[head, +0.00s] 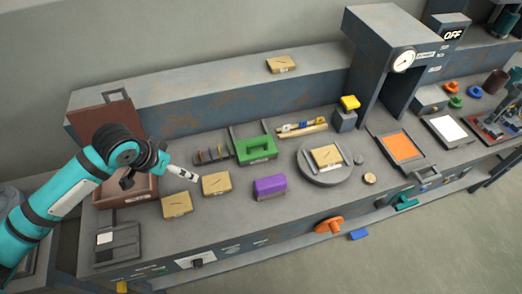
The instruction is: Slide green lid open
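The green lid (257,148), a block with a raised handle, sits at mid-bench on a dark rack (233,136). Slots with several small upright items (212,153) show just left of it. My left gripper (160,176) is at the left, over the bench near a brown open box, well apart from the lid. A small white piece with dark marks (183,173) shows at its end; I cannot tell whether it is held. The gripper's fingers are too small and dark to read. My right gripper is not in view.
The brown box (128,192) stands under the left arm. A round plate (324,163) and a tall grey press (385,60) are to the right. A raised ledge runs behind.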

